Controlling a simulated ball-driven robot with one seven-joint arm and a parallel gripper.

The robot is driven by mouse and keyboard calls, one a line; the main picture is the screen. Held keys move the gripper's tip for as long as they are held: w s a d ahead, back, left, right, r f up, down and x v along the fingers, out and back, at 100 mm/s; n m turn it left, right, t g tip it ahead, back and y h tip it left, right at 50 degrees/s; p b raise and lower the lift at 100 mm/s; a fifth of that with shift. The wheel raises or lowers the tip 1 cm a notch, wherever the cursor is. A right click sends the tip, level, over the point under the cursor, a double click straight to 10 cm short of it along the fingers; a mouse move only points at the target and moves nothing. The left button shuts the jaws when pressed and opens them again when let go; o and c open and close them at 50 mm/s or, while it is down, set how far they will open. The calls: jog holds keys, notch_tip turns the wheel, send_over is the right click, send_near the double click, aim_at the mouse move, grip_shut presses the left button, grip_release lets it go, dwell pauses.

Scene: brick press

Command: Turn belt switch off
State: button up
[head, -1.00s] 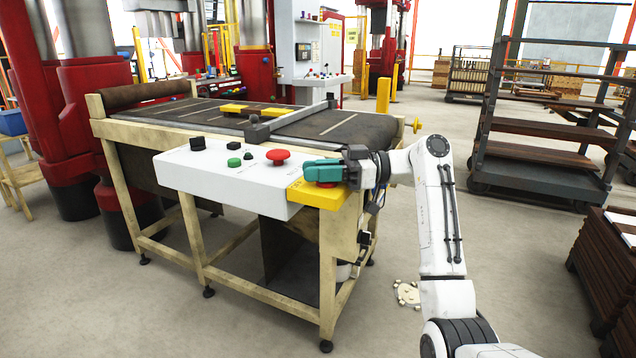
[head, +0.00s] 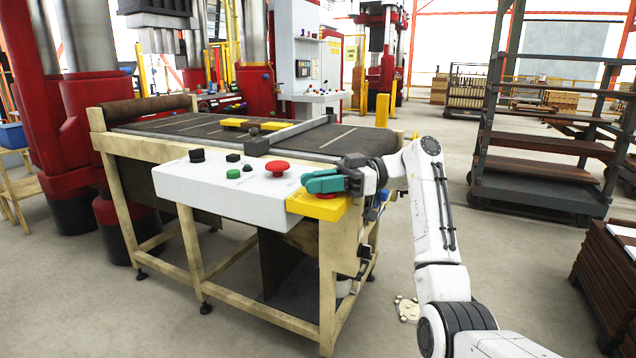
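The white control panel (head: 235,200) is fixed to the front of the conveyor belt table. On it are a black knob (head: 197,155) at the left, a small black button (head: 233,158), a green button (head: 233,173) and a red mushroom button (head: 277,168). Which one is the belt switch I cannot read from the tiny labels. My gripper (head: 322,182) has teal fingers pointing left over the yellow box (head: 318,206) at the panel's right end. A red part of that box shows partly under the fingers. The fingers are seen side-on, so their gap is unclear.
The conveyor belt (head: 190,124) lies behind the panel, with a grey crossbar (head: 300,130) and yellow pieces on it. A red press (head: 95,120) stands at the left. A dark rack (head: 540,150) stands at the right. The floor in front of the table is clear.

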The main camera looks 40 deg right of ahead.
jog(key=o, duration=0.4)
jog(key=shift+f, duration=0.1)
jog(key=shift+c, duration=0.2)
jog(key=v, duration=1)
jog(key=shift+d, duration=0.35)
jog(key=shift+s, duration=0.15)
